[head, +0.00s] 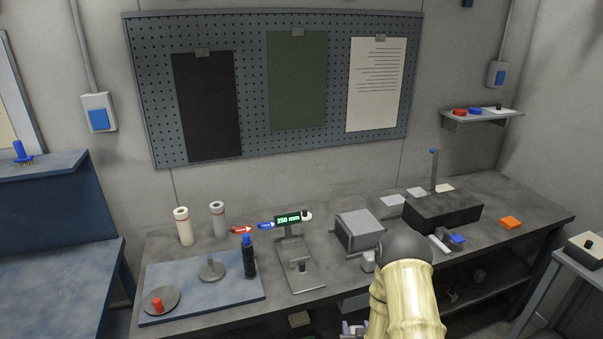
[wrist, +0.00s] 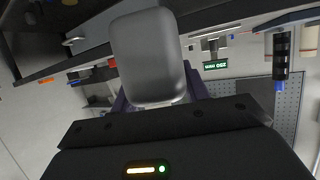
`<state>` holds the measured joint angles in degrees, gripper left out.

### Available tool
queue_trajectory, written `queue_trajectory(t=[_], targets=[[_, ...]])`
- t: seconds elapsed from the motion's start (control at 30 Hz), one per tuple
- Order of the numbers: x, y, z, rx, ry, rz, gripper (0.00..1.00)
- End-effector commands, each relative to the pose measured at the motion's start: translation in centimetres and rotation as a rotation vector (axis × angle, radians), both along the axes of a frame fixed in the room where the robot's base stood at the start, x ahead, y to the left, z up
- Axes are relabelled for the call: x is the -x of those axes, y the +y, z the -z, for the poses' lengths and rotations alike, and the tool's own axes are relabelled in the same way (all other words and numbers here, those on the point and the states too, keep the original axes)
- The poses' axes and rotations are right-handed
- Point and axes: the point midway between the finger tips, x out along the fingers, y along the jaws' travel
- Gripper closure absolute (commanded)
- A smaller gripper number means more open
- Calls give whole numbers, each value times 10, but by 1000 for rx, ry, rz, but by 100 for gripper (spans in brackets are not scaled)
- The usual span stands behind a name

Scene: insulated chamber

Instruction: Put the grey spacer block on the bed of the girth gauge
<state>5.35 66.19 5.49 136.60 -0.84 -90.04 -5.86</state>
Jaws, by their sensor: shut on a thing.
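In the wrist view a grey spacer block (wrist: 147,58) with rounded edges is between the fingers of my gripper (wrist: 158,98), which is shut on it. In the head view my gripper (head: 352,328) shows only in part at the bottom edge, in front of the bench, partly hidden by my arm. The girth gauge (head: 288,220) stands on the bench with a lit "250 mm" display. Its flat grey bed (head: 303,281) carries a small dark knob and no block. The display also shows upside down in the wrist view (wrist: 215,65). The block is apart from the bed.
Left of the gauge is a blue-grey board (head: 205,306) with discs and a dark blue-topped cylinder (head: 248,258). Two rolls (head: 183,226) stand behind. Right of the gauge are a grey box (head: 358,230) and a dark block (head: 443,212). The bench's front edge lies near my arm.

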Motion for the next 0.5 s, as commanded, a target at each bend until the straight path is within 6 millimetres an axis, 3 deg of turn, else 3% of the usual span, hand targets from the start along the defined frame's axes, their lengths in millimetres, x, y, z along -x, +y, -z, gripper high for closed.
queue_trajectory(t=[0.23,0.5], targets=[[3,0,5,0,2,-1,83],[34,1,45,-1,6,-3,83]])
